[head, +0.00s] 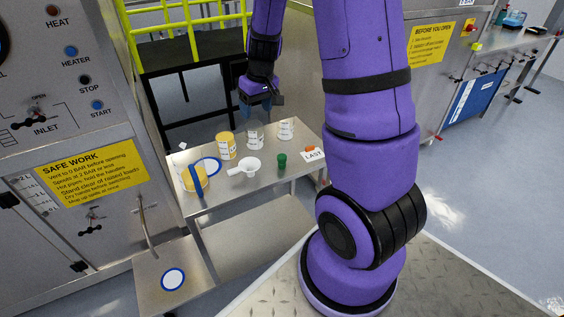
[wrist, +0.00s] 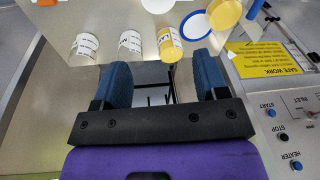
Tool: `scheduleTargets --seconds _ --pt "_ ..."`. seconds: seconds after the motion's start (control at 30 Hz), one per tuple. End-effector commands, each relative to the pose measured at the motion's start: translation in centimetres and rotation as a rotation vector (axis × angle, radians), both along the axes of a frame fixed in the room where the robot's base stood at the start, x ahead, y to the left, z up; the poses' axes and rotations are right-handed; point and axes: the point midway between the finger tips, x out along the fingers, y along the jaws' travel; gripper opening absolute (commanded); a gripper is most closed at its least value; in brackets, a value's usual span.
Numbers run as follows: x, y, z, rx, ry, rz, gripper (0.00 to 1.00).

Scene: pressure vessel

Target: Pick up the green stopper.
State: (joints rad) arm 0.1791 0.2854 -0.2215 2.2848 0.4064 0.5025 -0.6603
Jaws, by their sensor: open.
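The green stopper (head: 282,160) stands on the steel table, near its front right part, in the head view. I cannot make it out in the wrist view. My gripper (head: 258,104) hangs above the back of the table, behind and above the stopper and apart from it. Its two blue fingers are spread with nothing between them in the wrist view (wrist: 162,72).
A control cabinet (head: 60,110) stands left; yellow railing (head: 190,25) rises behind.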

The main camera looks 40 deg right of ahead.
Motion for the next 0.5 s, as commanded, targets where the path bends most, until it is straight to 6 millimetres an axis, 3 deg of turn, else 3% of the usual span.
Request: scheduleTargets --seconds 0.03,0.3,0.5 --pt "0.2 -1.0 -1.9 -0.005 0.022 -0.008 0.67" --pt "0.1 -5.9 -10.3 -0.048 0.106 -0.028 0.67" --pt "-0.5 -7.9 -14.0 -0.072 0.144 -0.031 0.67"
